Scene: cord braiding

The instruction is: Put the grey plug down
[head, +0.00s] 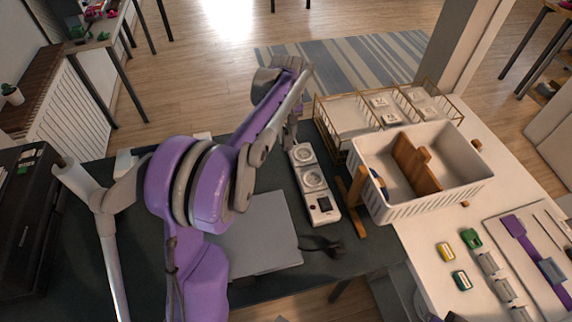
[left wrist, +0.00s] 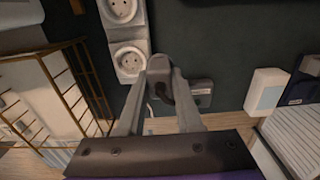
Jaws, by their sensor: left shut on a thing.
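My left gripper (head: 291,136) reaches over the far side of the dark table (head: 365,262), beside the far end of a white socket strip (head: 315,185). In the left wrist view my left gripper (left wrist: 158,78) is shut on the grey plug (left wrist: 158,63), which sits between the fingertips with a dark part below it. The socket strip (left wrist: 128,35) shows just left of the plug there, with round sockets. Whether the plug touches the table or the strip cannot be told. In the head view the arm and gripper hide the plug. My right gripper is not in view.
A wire rack (head: 335,128) and a white crate (head: 425,200) with wooden boards stand right of the strip. A grey flat panel (head: 258,240) and a black plug end (head: 333,247) lie nearer. A white box (left wrist: 265,90) stands right of the gripper in the wrist view.

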